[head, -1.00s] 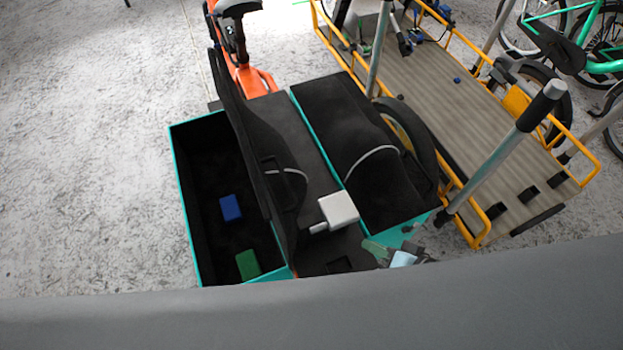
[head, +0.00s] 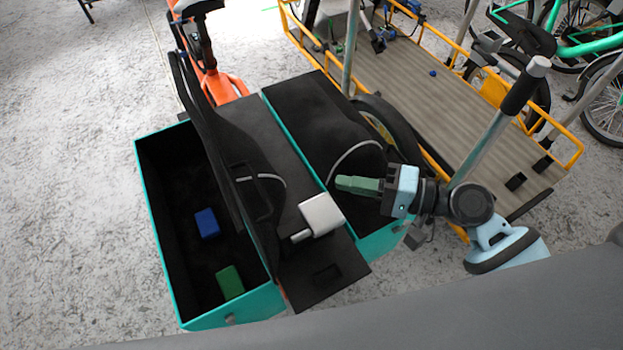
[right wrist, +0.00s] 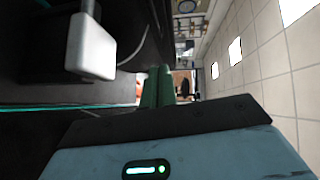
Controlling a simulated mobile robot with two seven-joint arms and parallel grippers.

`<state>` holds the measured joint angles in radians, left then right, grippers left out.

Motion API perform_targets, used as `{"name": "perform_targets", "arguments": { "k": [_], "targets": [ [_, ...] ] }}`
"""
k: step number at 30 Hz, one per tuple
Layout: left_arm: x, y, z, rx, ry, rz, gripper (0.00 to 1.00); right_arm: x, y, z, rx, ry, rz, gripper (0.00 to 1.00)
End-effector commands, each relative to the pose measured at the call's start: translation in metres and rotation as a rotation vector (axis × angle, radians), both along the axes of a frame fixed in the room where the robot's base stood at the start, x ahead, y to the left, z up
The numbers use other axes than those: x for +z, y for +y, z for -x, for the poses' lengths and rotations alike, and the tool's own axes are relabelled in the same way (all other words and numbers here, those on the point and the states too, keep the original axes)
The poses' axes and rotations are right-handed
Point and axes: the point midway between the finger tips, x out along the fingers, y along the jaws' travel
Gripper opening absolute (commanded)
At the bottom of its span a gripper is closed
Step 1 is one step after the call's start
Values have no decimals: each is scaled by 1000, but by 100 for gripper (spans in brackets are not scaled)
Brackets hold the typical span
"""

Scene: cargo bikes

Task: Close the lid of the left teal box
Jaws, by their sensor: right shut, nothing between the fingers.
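The left teal box (head: 158,260) stands open in the head view, its black inside showing. Its black lid (head: 215,150) stands raised along the box's right side, tilted up. Inside lie a blue block (head: 207,223) and a green block (head: 230,282). My right gripper (head: 342,184) is shut and empty, its green fingers pointing left over the right teal box, to the right of the raised lid and apart from it. The green fingers also show in the right wrist view (right wrist: 157,88). My left gripper is not in view.
A white block-shaped part (head: 321,215) sits on the black middle panel between the boxes and the gripper; it also shows in the right wrist view (right wrist: 91,46). A yellow-railed cargo bed (head: 430,100) stands at right.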

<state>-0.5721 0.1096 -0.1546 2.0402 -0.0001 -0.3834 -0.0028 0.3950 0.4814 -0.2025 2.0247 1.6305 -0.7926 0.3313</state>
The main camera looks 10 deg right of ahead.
Motion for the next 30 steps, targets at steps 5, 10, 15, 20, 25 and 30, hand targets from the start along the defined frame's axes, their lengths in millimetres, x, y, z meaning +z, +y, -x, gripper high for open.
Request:
{"name": "perform_targets", "arguments": {
  "k": [5, 10, 15, 20, 25, 30],
  "targets": [
    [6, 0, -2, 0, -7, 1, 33, 0, 23, -12, 0, -2, -4, 0],
    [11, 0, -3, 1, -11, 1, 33, -3, 52, -27, 0, -2, -4, 0],
    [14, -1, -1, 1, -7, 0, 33, -8, 80, -41, 0, -1, -3, 0],
    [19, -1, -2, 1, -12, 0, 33, -12, 102, -36, 2, 1, -1, 0],
    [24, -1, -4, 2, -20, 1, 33, -15, 116, -31, 1, -1, 0, 0],
    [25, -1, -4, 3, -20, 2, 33, -17, 121, -29, 1, 1, 1, 0]
  ]
}}
